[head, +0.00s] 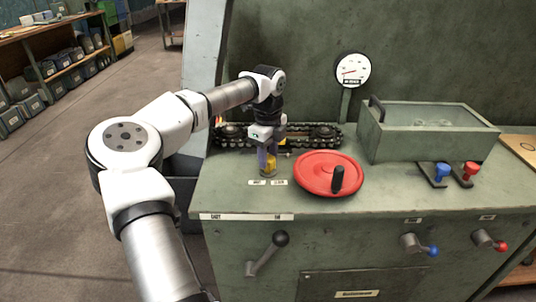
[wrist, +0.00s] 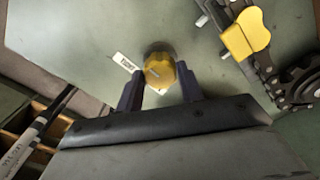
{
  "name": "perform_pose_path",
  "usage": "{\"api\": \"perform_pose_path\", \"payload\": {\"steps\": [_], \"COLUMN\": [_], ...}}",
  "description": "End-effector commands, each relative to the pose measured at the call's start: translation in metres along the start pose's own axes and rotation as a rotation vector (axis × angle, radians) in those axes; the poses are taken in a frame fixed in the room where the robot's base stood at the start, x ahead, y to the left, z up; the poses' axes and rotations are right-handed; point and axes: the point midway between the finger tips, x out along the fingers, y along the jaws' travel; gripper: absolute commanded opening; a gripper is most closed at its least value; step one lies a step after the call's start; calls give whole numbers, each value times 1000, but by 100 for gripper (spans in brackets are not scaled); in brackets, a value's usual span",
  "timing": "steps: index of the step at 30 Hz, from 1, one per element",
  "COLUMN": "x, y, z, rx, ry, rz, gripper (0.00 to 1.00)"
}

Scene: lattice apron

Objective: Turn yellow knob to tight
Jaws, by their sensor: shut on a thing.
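The yellow knob (wrist: 160,73) stands on the green machine top, between the two dark fingers of my gripper (wrist: 159,92). The fingers are shut on its sides. A small white label (wrist: 125,62) lies at its left in the wrist view; its lettering is too small to read surely. In the head view the yellow knob (head: 268,170) shows low between the fingers of my gripper (head: 267,165), which points straight down. Two small white labels (head: 257,183) lie just in front of it. The knob's pointer setting cannot be read.
A red handwheel (head: 328,173) with a black handle is close at the right. A chain with sprockets (head: 320,135) runs behind my gripper. A yellow part (wrist: 246,34) is beside the chain.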

Motion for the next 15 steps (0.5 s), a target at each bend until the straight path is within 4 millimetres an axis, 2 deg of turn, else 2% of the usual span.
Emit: {"api": "perform_pose_path", "payload": {"steps": [7,8,12,15], "x": [0,0,0,0], "y": [0,0,0,0], "z": [0,0,0,0], "rx": [-2,-2,-1,-1], "ry": [1,1,0,0], "rz": [-1,-1,-1,-1], "gripper": [15,41,59,59]}}
